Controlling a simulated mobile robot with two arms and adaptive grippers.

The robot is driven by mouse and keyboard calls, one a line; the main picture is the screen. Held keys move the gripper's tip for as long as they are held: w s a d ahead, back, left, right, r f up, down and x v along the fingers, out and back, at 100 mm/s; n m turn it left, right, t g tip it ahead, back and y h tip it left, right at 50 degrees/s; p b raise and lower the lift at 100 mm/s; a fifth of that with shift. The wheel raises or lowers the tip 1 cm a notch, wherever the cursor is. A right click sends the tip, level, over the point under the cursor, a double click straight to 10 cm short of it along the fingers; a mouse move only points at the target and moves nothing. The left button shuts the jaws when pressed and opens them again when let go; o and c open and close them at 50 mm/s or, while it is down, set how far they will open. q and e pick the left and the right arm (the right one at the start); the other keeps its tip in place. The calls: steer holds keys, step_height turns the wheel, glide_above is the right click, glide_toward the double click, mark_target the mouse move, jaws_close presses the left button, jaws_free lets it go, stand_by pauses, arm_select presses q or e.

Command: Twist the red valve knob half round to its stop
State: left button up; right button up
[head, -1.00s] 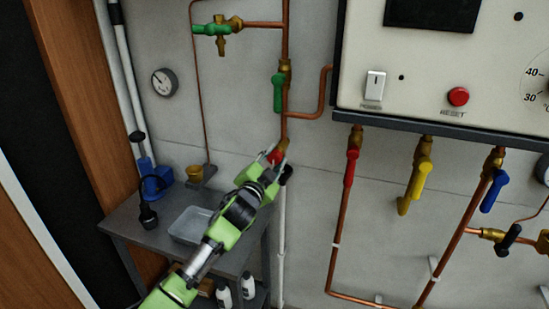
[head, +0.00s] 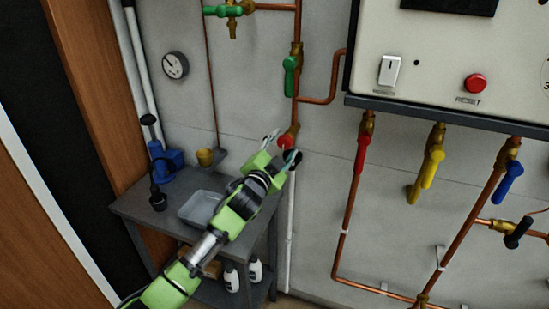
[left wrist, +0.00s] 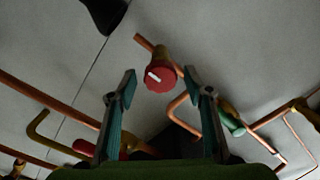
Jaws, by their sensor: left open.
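The red valve knob (head: 285,142) sits on a brass fitting at the lower end of a vertical copper pipe. In the left wrist view the knob (left wrist: 160,78) is round, with a white pointer mark on its face. My left gripper (head: 281,146) is open, its two fingers spread on either side of the knob's line. In the left wrist view the knob lies ahead of and between the fingertips of the gripper (left wrist: 161,82), with visible gaps at both sides. I cannot tell how far the tips are from it in depth. My right gripper is not in view.
A grey panel (head: 440,70) with a red reset button (head: 475,83) hangs at the upper right. Red (head: 362,150), yellow (head: 431,165) and blue (head: 509,181) lever handles sit below it. A green lever (head: 290,76) is above the knob. A small table (head: 135,207) stands at left.

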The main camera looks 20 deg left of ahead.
arm_select(q)
steer(key=s, duration=1)
steer(key=shift+a, duration=0.2)
